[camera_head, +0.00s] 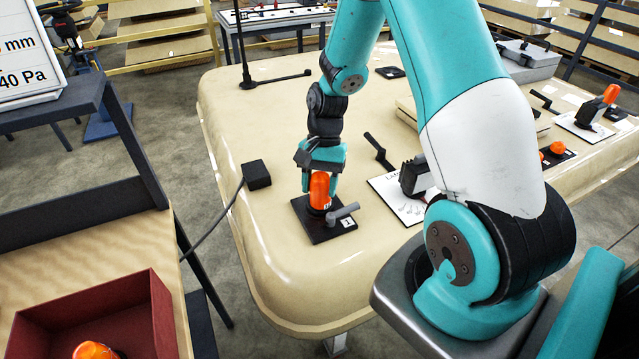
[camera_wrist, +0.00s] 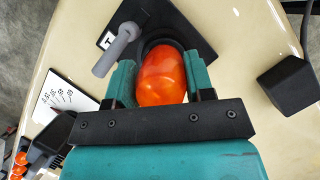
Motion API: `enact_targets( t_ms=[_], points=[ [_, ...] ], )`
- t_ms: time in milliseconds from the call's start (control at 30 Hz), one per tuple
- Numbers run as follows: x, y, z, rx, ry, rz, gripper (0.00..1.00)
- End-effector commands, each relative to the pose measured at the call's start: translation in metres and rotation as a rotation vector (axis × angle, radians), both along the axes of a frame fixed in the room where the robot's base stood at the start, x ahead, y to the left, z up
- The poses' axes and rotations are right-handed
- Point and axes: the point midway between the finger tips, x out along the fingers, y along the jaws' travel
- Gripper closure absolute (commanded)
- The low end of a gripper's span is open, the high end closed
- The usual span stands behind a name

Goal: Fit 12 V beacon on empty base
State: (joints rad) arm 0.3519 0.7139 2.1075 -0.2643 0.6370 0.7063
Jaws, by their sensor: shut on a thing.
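My gripper (camera_head: 320,182) is shut on an orange beacon (camera_head: 319,191), with a teal finger on each side of it. In the wrist view the beacon (camera_wrist: 161,77) sits between the fingers, its dome towards the camera. The beacon is upright over a black base plate (camera_head: 309,229) with a grey lever (camera_head: 342,213) and a small white label marked "1". The beacon's lower end is at the plate's dark round socket; I cannot tell whether it is seated. The wrist view also shows the plate (camera_wrist: 127,15) and lever (camera_wrist: 112,52).
A black box (camera_head: 257,175) with a cable stands left of the plate. A white card (camera_head: 398,200) with a black lever unit lies to the right. More orange beacons (camera_head: 556,147) are at the far right. A red bin (camera_head: 161,318) holding an orange beacon (camera_head: 95,350) is at lower left.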

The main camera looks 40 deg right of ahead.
Motion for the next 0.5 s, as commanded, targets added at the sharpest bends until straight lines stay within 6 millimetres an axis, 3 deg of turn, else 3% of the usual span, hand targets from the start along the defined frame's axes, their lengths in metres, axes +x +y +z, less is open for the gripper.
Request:
enact_targets(
  t_ms=[300, 333, 433, 500],
  points=[
    [0.0000, -0.0001, 0.0002, 0.000, 0.000, 0.000, 0.80],
    [0.0000, -0.0001, 0.0002, 0.000, 0.000, 0.000, 0.47],
    [0.0000, -0.0001, 0.0002, 0.000, 0.000, 0.000, 0.24],
    [0.0000, -0.0001, 0.0002, 0.000, 0.000, 0.000, 0.22]
  ],
)
